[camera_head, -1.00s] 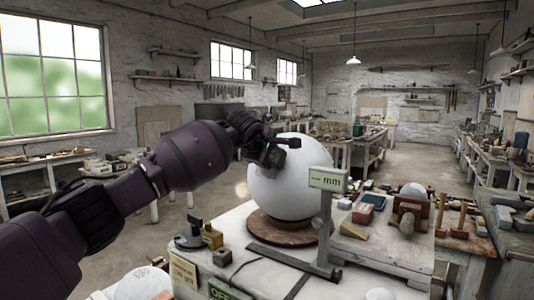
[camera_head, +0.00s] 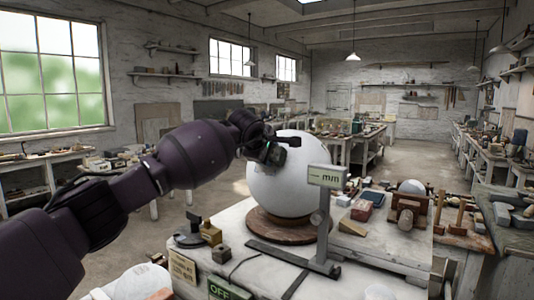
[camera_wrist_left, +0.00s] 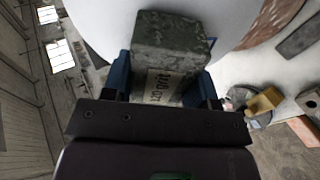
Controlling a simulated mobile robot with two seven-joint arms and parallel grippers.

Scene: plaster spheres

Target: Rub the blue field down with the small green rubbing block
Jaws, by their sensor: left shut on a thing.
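My left gripper (camera_head: 272,153) is at the upper left of a large white plaster sphere (camera_head: 292,187). In the left wrist view its blue fingers (camera_wrist_left: 163,82) are shut on the small dark grey-green rubbing block (camera_wrist_left: 172,42), whose near face reads "120 grit". The block's far end lies against the sphere's outline in that view; I cannot tell whether it touches. The sphere (camera_wrist_left: 105,22) looks plain white on the sides I see, and no blue field shows. My right gripper is not in view.
The sphere sits on a round brown base (camera_head: 282,228) on a pale worktable. A grey gauge stand with an "mm" display (camera_head: 328,176) stands close at its right. Small blocks (camera_head: 210,233) and an "OFF" sign (camera_head: 228,289) are in front. More tools lie at the right.

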